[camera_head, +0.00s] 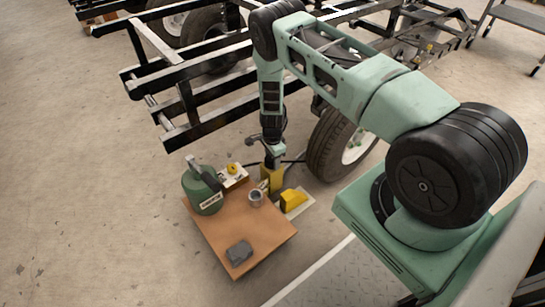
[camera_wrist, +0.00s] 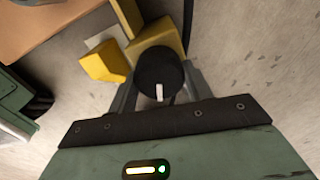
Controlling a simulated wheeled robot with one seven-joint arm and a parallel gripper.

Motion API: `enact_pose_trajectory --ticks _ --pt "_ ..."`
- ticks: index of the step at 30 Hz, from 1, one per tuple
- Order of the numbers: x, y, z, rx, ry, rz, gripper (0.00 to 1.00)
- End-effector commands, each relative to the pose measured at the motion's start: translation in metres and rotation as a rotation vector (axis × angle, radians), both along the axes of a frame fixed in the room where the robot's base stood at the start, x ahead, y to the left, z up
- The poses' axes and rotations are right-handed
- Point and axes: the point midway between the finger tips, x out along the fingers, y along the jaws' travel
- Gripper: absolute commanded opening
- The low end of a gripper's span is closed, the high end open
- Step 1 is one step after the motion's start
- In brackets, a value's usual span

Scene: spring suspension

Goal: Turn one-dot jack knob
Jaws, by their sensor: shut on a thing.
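A round black knob (camera_wrist: 157,70) with a white line mark sits between the fingers of my gripper (camera_wrist: 160,82) in the wrist view. The fingers are shut on its sides. The white mark points down toward my wrist. A yellow jack body (camera_wrist: 158,38) lies behind the knob. In the head view my gripper (camera_head: 271,154) reaches down over the top of the yellow jack (camera_head: 272,181), by the far right edge of the board. The knob is hidden there by my gripper. I cannot make out any dots on the jack.
A brown board (camera_head: 255,228) holds a green canister (camera_head: 201,190), a small metal cup (camera_head: 256,195) and a dark grey block (camera_head: 239,251). A yellow wedge (camera_head: 293,199) stands on a pale plate to the right. The black frame (camera_head: 200,112) and a tyre (camera_head: 330,145) are close behind.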

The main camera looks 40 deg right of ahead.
Motion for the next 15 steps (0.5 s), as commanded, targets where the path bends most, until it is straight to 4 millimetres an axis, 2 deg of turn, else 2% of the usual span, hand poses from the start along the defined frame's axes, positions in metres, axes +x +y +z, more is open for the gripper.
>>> enact_pose_trajectory --ticks 15 --pt "0.0018 -0.0007 0.0011 0.000 0.001 0.491 0.27"
